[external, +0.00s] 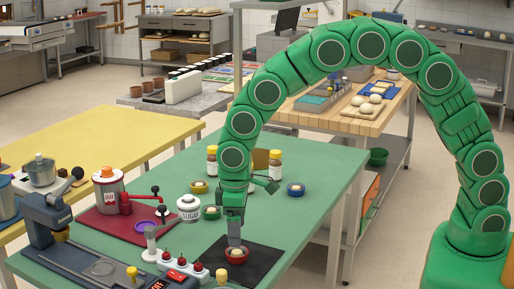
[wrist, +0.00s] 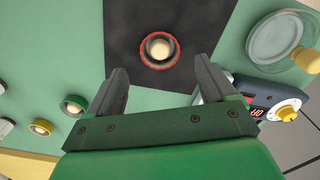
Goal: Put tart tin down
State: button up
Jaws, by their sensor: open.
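A red tart tin (external: 236,256) with a pale round filling sits on a black mat (external: 262,262) on the green table. In the wrist view the tin (wrist: 174,57) lies on the black mat (wrist: 205,18), ahead of the fingertips. My gripper (external: 235,240) points down just above the tin in the external view. In the wrist view my gripper (wrist: 160,80) has its two dark fingers spread wide apart, with nothing between them. I cannot tell whether a finger touches the tin's rim.
Green (external: 211,212), yellow (external: 198,187) and blue (external: 295,189) tins stand farther back on the table. A sugar jar (external: 189,208) and spice jars (external: 274,163) stand nearby. A control box with red knobs (external: 183,266) is close at the left. The table right of the mat is clear.

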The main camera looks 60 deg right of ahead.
jog(key=s+d+r+m, duration=0.1)
jog(key=s+d+r, duration=0.4)
jog(key=d+r, duration=0.45)
jog(key=s+d+r+m, duration=0.1)
jog(key=s+d+r, duration=0.2)
jog(key=s, duration=0.4)
jog(key=s+d+r+g, duration=0.1)
jog(key=s+d+r, duration=0.1)
jog(key=s+d, duration=0.4)
jog(key=s+d+r+m, duration=0.1)
jog(key=s+d+r, duration=0.2)
jog(key=s, duration=0.7)
jog(key=shift+s+d+r+m, duration=0.25)
jog(key=shift+d+r+m, duration=0.05)
jog(key=shift+d, duration=0.55)
jog(key=shift+o, duration=0.2)
jog(key=s+d+m, duration=0.1)
jog(key=s+d, duration=0.1)
jog(key=s, duration=0.8)
jog(key=shift+s+d+f+g, duration=0.4)
jog(key=shift+r, duration=0.1)
